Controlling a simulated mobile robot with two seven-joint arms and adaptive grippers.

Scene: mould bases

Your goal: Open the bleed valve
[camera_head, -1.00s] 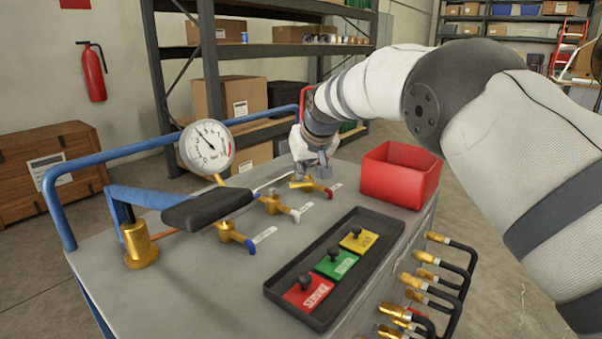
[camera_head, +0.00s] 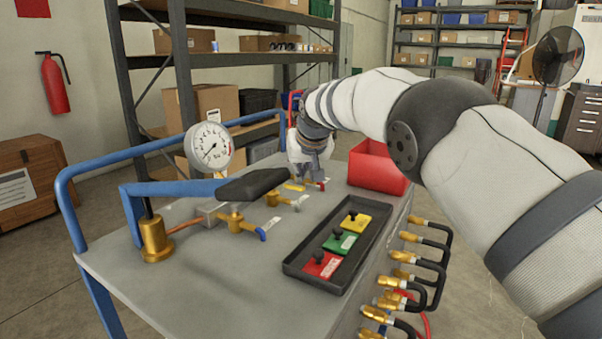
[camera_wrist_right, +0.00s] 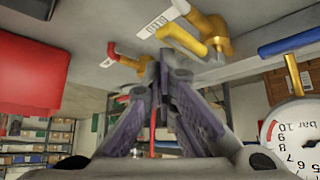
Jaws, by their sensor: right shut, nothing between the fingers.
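The bleed valve shows in the right wrist view as a yellow lever (camera_wrist_right: 182,38) on a brass body, beside a white "BLEED" label (camera_wrist_right: 157,18). My left gripper is not in view.
A red-handled valve (camera_wrist_right: 122,56) is close to the fingers. A white-handled valve (camera_head: 274,198) and a blue-handled valve (camera_head: 238,225) are nearer. A red bin (camera_head: 378,168), a black tray (camera_head: 292,268) with coloured plates and a black pump grip (camera_head: 254,186) crowd the cart.

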